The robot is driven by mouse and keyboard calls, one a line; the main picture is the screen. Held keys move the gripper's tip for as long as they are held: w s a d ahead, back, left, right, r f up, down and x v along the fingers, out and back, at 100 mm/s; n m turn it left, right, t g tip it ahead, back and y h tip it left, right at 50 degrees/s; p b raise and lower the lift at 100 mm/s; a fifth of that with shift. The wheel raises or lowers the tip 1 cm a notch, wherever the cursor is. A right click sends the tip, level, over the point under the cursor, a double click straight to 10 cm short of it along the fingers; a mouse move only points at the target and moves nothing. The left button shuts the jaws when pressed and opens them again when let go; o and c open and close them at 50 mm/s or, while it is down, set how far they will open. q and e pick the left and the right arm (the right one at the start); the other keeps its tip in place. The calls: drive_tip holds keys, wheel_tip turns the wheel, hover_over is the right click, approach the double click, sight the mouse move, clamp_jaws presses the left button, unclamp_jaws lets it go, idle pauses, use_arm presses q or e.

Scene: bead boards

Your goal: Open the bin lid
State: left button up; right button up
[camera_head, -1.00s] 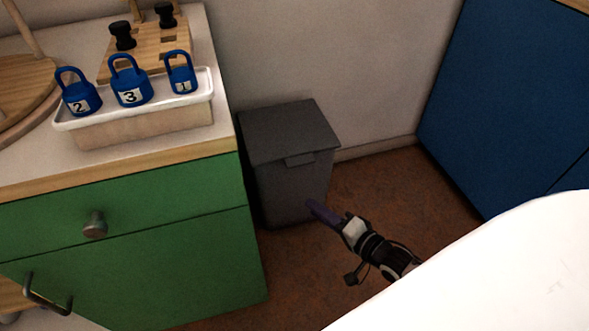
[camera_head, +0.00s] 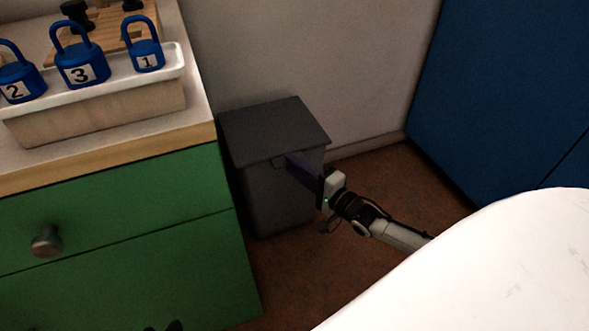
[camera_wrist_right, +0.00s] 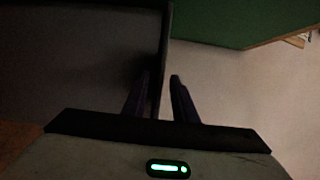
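The grey bin (camera_head: 275,195) stands on the floor beside the green cabinet. Its flat lid (camera_head: 272,128) is down, with a small front tab partly hidden by my gripper. My right gripper (camera_head: 291,160) reaches in from the right, its purple fingers at the lid's front edge. In the right wrist view my gripper (camera_wrist_right: 158,98) has its two fingers apart, with the thin dark edge of the lid (camera_wrist_right: 166,50) between them. I cannot tell whether either finger touches it. Small dark tips at the bottom edge of the head view look like my left gripper (camera_head: 164,326).
The green cabinet (camera_head: 110,225) stands close to the bin's left. Its top holds a white-rimmed box (camera_head: 100,120) with blue numbered padlocks. A wall (camera_head: 310,60) is behind the bin, a blue cabinet (camera_head: 490,90) to the right. Brown floor (camera_head: 390,165) is free between.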

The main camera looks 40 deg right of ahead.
drive_tip(key=shift+w, duration=0.25)
clamp_jaws()
idle(1.4)
